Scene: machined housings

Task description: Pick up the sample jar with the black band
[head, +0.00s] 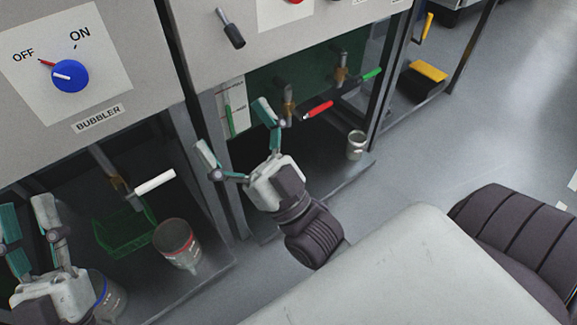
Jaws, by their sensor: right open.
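A small pale jar (356,146) with what looks like a dark band near its top stands upright at the right front of the right-hand bay. My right gripper (235,132) is open and empty in front of that bay, to the left of this jar and apart from it. A larger jar with a red band (176,246) stands in the left-hand bay. A jar with a blue band (108,296) is partly hidden behind my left gripper (27,218), whose fingers are apart with nothing seen between them at the lower left.
A green wire basket (122,236) sits in the left bay under a tap with a white handle (155,182). Taps with a red handle (318,109) and a green handle (371,74) hang in the right bay. A post (213,170) divides the bays. A black-and-yellow box (424,80) sits at the back right.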

